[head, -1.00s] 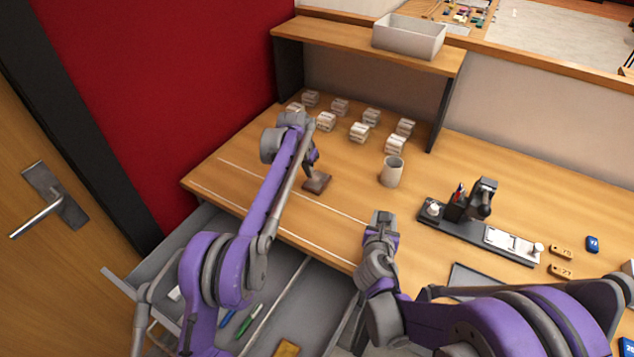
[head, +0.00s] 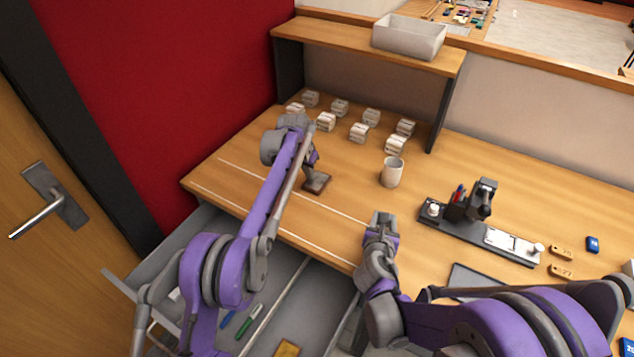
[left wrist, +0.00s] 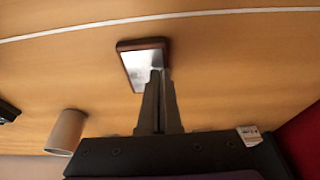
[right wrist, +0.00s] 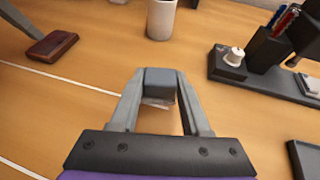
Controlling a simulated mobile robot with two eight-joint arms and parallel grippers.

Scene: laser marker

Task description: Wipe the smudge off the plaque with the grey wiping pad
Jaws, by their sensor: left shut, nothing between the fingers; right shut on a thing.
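The plaque (head: 321,181), a dark brown block, lies on the desk. Its silvery face shows in the left wrist view (left wrist: 137,69); I cannot make out the smudge clearly. My left gripper (head: 312,172) is shut and empty, its fingertips at the plaque's edge and overlapping the plate in the left wrist view (left wrist: 158,72). My right gripper (head: 381,221) is shut on the grey wiping pad (right wrist: 160,84), to the right of the plaque and apart from it. The plaque also shows at the upper left of the right wrist view (right wrist: 52,45).
A white cup (head: 392,172) stands behind the right gripper. A black fixture tray (head: 460,234) with a pen holder is to its right. Several small white boxes (head: 359,133) stand at the back. An open drawer (head: 262,275) is below the desk's front edge.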

